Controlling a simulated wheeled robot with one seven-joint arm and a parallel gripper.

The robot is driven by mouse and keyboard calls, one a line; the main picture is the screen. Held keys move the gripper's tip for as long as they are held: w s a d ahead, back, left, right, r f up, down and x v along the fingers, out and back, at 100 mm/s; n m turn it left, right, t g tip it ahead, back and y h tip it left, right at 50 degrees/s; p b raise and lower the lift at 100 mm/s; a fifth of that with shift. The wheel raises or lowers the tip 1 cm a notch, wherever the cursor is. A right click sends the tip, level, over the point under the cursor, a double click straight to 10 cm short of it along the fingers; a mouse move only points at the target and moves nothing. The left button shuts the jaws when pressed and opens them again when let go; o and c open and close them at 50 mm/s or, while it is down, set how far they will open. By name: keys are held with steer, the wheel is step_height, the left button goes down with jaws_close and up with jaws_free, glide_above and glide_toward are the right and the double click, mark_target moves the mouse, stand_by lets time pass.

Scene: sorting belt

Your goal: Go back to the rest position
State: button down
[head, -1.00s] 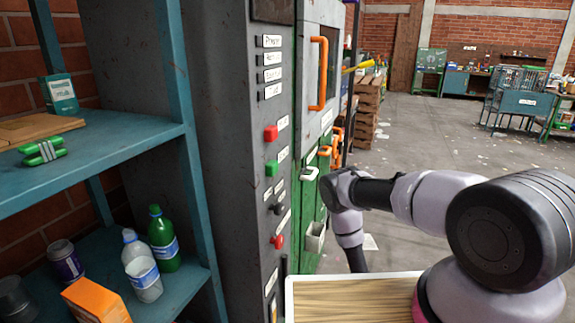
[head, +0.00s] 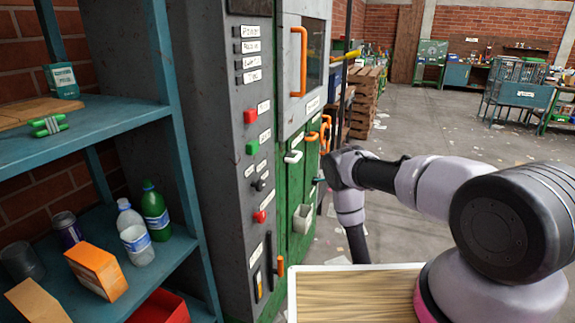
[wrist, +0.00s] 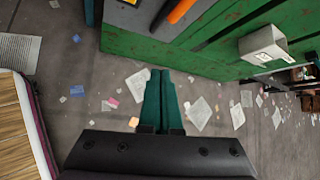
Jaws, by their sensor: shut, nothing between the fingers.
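My gripper (wrist: 161,100) shows in the wrist view with its two green fingers pressed together. It is shut and empty, above the grey floor with scattered paper scraps. In the head view my arm reaches away from my body and bends down beside the machine. The gripper itself cannot be made out there.
A grey and green machine (head: 225,130) with buttons and an orange handle (head: 299,62) stands close on the left of my arm. A blue shelf (head: 95,125) with bottles and boxes is at far left. Open floor (head: 430,125) lies beyond, with a wire cart (head: 518,95).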

steer(key=w+a+r+n+g+y, duration=0.1)
steer(key=w+a+r, duration=0.25)
steer(key=r, duration=0.45)
steer(key=w+a+r+n+y, duration=0.1)
steer(key=w+a+r+y, duration=0.2)
steer(key=r, duration=0.6)
steer(key=w+a+r+n+g, duration=0.1)
steer(key=w+a+r, duration=0.2)
steer(key=w+r, duration=0.35)
step_height(320, 180, up, 26)
steer(key=s+n+g+y, duration=0.2)
steer(key=s+n+g, duration=0.1)
steer(key=n, duration=0.2)
steer(key=s+d+r+n+h, duration=0.1)
steer(key=s+d+r+n, duration=0.1)
steer(key=s+r, duration=0.3)
steer(key=s+d+r+n+h, duration=0.1)
steer(key=s+d+r+n, duration=0.1)
steer(key=r, duration=0.6)
steer(key=s+d+r+n+h, duration=0.1)
steer(key=s+d+r+n, duration=0.1)
steer(key=s+d+r, duration=0.3)
steer(key=s+d+r+n+t+h, duration=0.2)
steer(key=s+d+r+t+h, duration=0.3)
steer(key=s+d+r, duration=0.6)
steer(key=s+d+h, duration=0.1)
steer(key=s+h, duration=0.1)
steer(key=s, duration=0.2)
steer(key=shift+d+r+h, duration=0.35)
steer(key=shift+h, duration=0.05)
